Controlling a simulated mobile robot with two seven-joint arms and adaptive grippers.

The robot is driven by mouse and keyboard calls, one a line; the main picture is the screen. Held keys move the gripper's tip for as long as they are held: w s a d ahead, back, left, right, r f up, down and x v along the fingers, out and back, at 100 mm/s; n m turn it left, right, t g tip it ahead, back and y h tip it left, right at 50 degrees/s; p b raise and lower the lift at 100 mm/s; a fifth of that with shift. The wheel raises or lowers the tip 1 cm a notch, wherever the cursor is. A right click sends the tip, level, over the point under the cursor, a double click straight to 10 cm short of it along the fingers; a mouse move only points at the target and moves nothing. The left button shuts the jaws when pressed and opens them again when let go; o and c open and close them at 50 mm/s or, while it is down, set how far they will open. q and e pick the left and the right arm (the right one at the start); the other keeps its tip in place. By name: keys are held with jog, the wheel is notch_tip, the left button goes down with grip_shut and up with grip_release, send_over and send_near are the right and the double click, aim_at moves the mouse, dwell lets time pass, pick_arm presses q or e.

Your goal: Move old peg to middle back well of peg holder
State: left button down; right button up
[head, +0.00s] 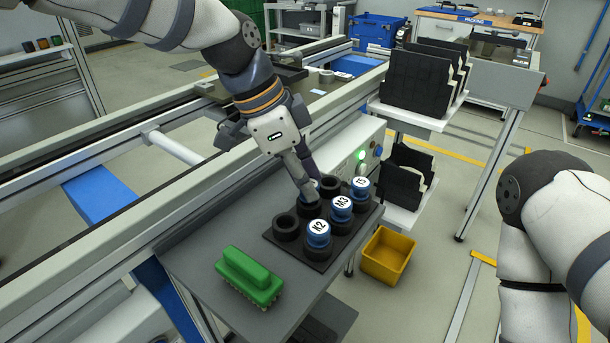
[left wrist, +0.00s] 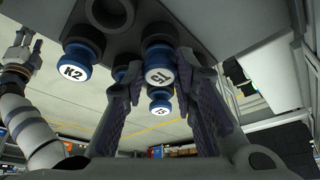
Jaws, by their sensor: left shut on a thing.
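The black peg holder (head: 268,237) stands on the grey bench with two rows of round wells. In the head view, the front row holds blue pegs with white caps: K2 (head: 318,234), M3 (head: 341,208) and one reading like 15 (head: 360,187). The front-left back-row well (head: 286,227) and the middle back well (head: 311,207) look empty. My left gripper (head: 308,188) is over the holder's back row. In the left wrist view, its fingers are shut on a blue peg (left wrist: 160,75) with a partly readable label. Whether that peg sits in a well is unclear.
A green brush (head: 248,275) lies on the bench left of the holder. A yellow bin (head: 388,256) is beside the bench's right side. A lit control box (head: 362,150) and conveyor rail stand behind. Black racks (head: 418,80) are at the back right.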

pick_arm(q)
jog(key=shift+f, duration=0.15)
jog(key=c, duration=0.8)
grip_release()
jog(key=shift+r+p, duration=0.45)
jog(key=shift+r, duration=3.05)
